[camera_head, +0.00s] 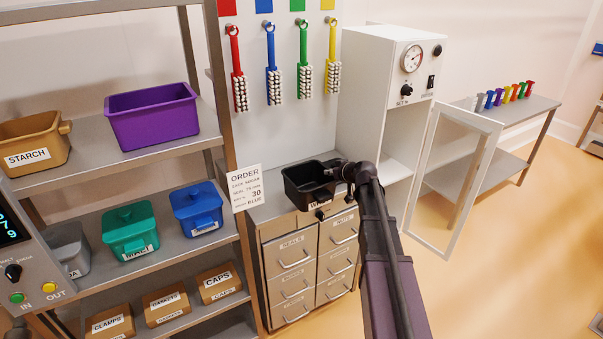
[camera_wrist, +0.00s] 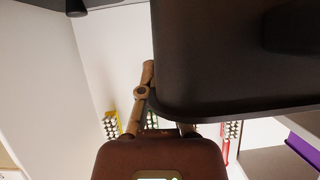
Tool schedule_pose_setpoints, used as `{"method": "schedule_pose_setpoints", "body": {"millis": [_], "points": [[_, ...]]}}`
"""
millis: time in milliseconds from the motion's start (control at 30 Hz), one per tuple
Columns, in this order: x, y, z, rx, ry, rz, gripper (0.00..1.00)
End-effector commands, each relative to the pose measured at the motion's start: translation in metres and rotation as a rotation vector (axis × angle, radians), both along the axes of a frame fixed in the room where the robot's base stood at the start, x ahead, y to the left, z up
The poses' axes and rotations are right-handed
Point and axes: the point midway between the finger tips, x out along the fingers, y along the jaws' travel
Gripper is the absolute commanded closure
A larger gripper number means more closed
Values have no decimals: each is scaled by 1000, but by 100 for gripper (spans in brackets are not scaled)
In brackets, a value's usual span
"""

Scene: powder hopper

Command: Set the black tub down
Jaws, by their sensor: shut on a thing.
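The black tub (camera_head: 305,190) is an open, empty-looking rectangular tub above the top of the drawer cabinet in the head view. Whether its base touches the cabinet top cannot be told. My gripper (camera_head: 345,172) is shut on the right side of the tub. In the wrist view the tub (camera_wrist: 215,60) fills the upper right as a large dark shape, with the gripper's linkage just below it. The fingertips are hidden. A label below the tub is partly covered.
The drawer cabinet (camera_head: 291,268) stands below the tub. An order card (camera_head: 247,188) is at its left, a white cabinet with an open glass door (camera_head: 452,180) at its right. Coloured brushes (camera_head: 272,75) hang behind. Shelves at left hold a purple tub (camera_head: 152,113) and lidded bins.

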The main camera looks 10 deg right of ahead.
Motion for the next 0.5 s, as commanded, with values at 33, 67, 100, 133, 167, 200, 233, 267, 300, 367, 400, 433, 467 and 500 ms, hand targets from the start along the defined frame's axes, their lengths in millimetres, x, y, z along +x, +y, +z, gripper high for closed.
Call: {"method": "schedule_pose_setpoints", "body": {"millis": [33, 67, 100, 133, 167, 200, 233, 267, 300, 367, 400, 433, 467, 500], "points": [[10, 5, -1, 1, -1, 1, 100], [15, 7, -2, 0, -1, 0, 100], [21, 11, -3, 0, -1, 0, 100], [26, 14, -3, 0, 0, 0, 100], [31, 18, -4, 0, 0, 1, 100], [37, 21, -5, 1, -1, 1, 100], [42, 24, -5, 1, -1, 1, 100], [47, 27, -6, 1, -1, -1, 100], [53, 32, -6, 0, -1, 0, 100], [63, 38, -7, 0, -1, 0, 100], [69, 41, -8, 1, -1, -1, 100], [73, 45, -9, 1, -1, -1, 100], [78, 48, -9, 1, -1, -1, 100], [84, 52, -10, 0, -1, 0, 100]]}}
